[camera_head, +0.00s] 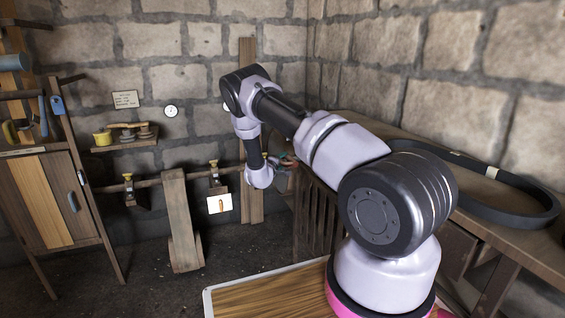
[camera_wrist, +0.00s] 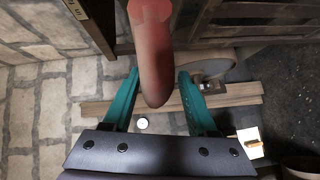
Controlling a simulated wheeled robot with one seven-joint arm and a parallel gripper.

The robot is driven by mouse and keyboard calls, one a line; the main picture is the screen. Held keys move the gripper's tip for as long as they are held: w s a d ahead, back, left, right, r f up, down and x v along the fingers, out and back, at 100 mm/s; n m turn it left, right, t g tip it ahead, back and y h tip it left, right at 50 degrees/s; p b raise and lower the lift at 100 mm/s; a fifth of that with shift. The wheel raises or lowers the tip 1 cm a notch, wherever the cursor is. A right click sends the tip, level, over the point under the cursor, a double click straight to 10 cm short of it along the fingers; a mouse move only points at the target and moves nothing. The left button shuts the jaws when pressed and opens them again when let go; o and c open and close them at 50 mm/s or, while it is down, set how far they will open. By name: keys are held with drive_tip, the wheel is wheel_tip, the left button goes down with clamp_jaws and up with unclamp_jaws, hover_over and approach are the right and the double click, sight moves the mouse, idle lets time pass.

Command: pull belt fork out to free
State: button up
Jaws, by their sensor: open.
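A red, rounded handle (camera_wrist: 154,60), which looks like the belt fork's grip, comes down from the top of the wrist view. Its rounded end lies between the two teal fingers of my gripper (camera_wrist: 158,78). The fingers are apart, with a visible gap on each side of the handle. The rest of the fork is out of frame. In the head view my gripper (camera_head: 283,161) is small and partly hidden by my arm, beside the bench's left end. A bit of red shows there, too small to make out.
A wooden bench (camera_head: 400,128) runs along the right wall, with a large black belt loop (camera_head: 510,216) on it. A shaft (camera_head: 150,182) on brackets, a wooden post (camera_head: 180,222) and a picture card (camera_head: 219,204) are at the back wall. A cabinet (camera_head: 45,200) stands left.

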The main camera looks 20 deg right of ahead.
drive_tip(key=v, duration=1)
drive_tip(key=shift+s+a, duration=0.2)
drive_tip(key=shift+a, duration=0.1)
drive_tip(key=shift+r, duration=0.1)
wheel_tip(320, 180, up, 16)
drive_tip(key=a+m+g+y, duration=0.2)
drive_tip(key=a+m+y, duration=0.1)
drive_tip(key=m+y, duration=0.3)
drive_tip(key=s+a+r+m+y, duration=0.1)
drive_tip(key=s+r+y, duration=0.1)
drive_tip(key=s+r, duration=0.35)
drive_tip(key=s+a+r+m+y, duration=0.1)
drive_tip(key=s+r+m+y, duration=0.1)
drive_tip(key=r, duration=0.6)
drive_tip(key=s+a+r+g+y, duration=0.1)
drive_tip(key=s+r+y, duration=0.1)
drive_tip(key=s+r, duration=0.35)
drive_tip(key=s+a+r+y, duration=0.1)
drive_tip(key=s+r, duration=0.2)
drive_tip(key=s, duration=0.6)
drive_tip(key=s+d+r+m+g, duration=0.1)
drive_tip(key=s+m+g, duration=0.1)
drive_tip(key=s, duration=1.9)
drive_tip(key=shift+r+m, duration=0.15)
drive_tip(key=shift+m, duration=0.45)
